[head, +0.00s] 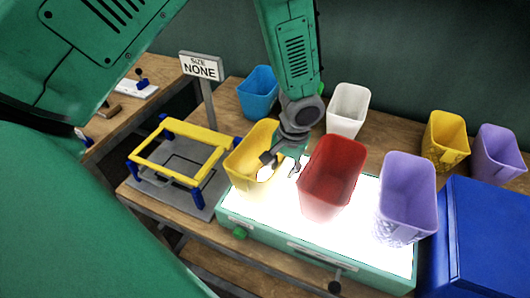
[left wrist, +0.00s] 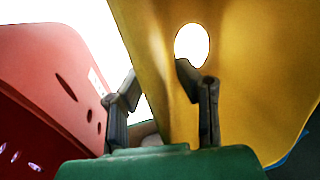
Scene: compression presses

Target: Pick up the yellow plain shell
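A yellow shell (head: 250,155), smooth where it shows, stands upright at the left end of the lit table (head: 270,212). My left gripper (head: 284,168) is at its right side, partly in front of it. In the left wrist view, the fingers of my left gripper (left wrist: 160,100) are spread apart. The yellow shell (left wrist: 245,60) fills the right side there, with an oval hole in its wall. Its edge lies between the fingers, and the right finger overlaps the wall. Contact cannot be told. My right gripper is not in view.
A red shell (head: 330,178) stands close to the gripper's right; a purple one (head: 408,190) is further right. Behind are blue (head: 258,95), white (head: 348,108), patterned yellow (head: 445,138) and purple (head: 497,152) shells. A yellow-framed press (head: 180,148) and a "SIZE NONE" sign (head: 201,67) are left.

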